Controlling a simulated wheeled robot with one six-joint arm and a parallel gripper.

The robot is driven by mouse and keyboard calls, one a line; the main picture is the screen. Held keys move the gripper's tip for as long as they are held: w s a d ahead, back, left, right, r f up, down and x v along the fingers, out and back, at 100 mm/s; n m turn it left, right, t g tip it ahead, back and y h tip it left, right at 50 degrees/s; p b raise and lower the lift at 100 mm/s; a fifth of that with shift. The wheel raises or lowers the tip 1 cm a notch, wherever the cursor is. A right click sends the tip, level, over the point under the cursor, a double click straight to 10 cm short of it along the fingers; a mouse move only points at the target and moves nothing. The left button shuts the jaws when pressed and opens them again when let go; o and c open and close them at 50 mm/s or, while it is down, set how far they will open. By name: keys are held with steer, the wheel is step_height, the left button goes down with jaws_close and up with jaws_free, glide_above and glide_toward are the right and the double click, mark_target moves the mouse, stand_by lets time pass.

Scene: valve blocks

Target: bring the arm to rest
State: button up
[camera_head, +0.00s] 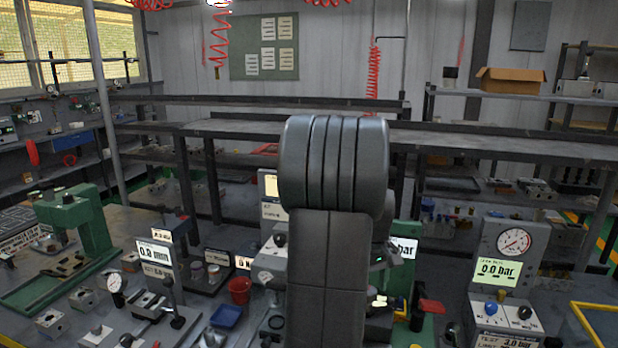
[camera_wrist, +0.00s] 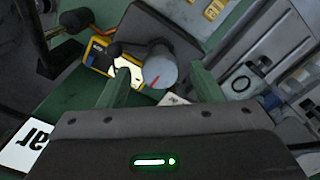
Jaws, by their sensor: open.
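My arm (camera_head: 328,230) rises through the middle of the head view and hides part of the bench behind it. My gripper (camera_wrist: 163,80) shows in the wrist view with its two fingers apart. A grey round knob with a red mark (camera_wrist: 160,66) appears in the gap between the fingers. I cannot tell how far it is from them. No held object shows between the fingers. The gripper's fingers are hidden behind my arm in the head view.
A yellow-edged device (camera_wrist: 98,57) lies near the knob. In the head view, a pressure test unit (camera_head: 500,268) reading 0.0 bar stands at right. A green press (camera_head: 85,235) stands at left.

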step_height(320, 180, up, 13)
step_height(320, 180, down, 14)
steer(key=shift+r, duration=0.15)
steer(key=shift+r+m, duration=0.1)
steer(key=shift+m, duration=0.5)
steer(key=m+b, duration=0.1)
steer(key=m, duration=0.2)
steer(key=m+b, duration=0.2)
steer(key=m, duration=0.2)
steer(key=shift+m, duration=0.4)
steer(key=m+b, duration=0.3)
steer(key=m, duration=0.3)
steer(key=shift+m+b, duration=0.85)
steer(key=shift+m, duration=0.45)
steer(key=shift+r, duration=0.1)
